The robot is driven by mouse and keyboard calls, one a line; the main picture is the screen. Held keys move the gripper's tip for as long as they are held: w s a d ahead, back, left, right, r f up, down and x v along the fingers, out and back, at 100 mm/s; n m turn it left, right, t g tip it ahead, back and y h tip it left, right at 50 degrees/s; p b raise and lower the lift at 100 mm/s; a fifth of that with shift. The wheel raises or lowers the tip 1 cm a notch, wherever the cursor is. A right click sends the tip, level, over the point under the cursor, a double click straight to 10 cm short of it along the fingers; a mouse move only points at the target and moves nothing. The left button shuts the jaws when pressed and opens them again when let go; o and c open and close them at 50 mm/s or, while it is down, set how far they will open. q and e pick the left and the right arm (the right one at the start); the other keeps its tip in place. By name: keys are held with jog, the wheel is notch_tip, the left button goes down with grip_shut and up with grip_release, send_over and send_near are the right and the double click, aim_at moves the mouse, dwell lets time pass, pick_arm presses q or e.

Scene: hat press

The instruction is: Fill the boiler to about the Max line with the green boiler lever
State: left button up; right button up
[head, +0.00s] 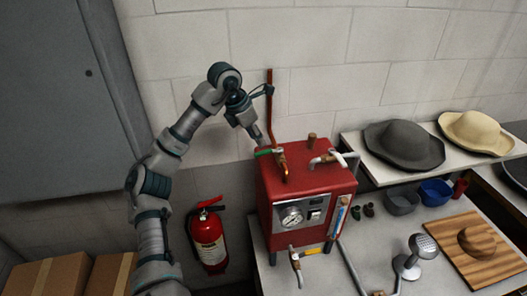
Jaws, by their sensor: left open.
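The red boiler (306,182) stands on the table at the centre of the head view. Its green boiler lever (265,152) is on a copper pipe at the top left of the boiler and points left. A level tube (341,217) with a blue part is on the boiler's right front edge; its Max line is too small to read. My left gripper (259,138) is open and points down just above the green lever's left end; whether it touches the lever I cannot tell. My right gripper is not in view.
A round gauge (291,217) and a yellow-handled tap (310,252) are on the boiler's front. A grey hat (403,143) and a cream hat (477,132) lie on the shelf. A metal steam head (422,246) and a wooden board (455,262) are at right. A fire extinguisher (208,240) hangs below left.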

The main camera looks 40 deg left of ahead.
aim_at(263, 152)
pick_arm(q)
jog(key=x, duration=0.6)
jog(key=shift+a, duration=0.3)
jog(key=shift+d+r, duration=0.1)
jog(key=shift+d, duration=0.1)
jog(key=c, duration=0.6)
grip_shut()
jog(key=shift+a, duration=0.2)
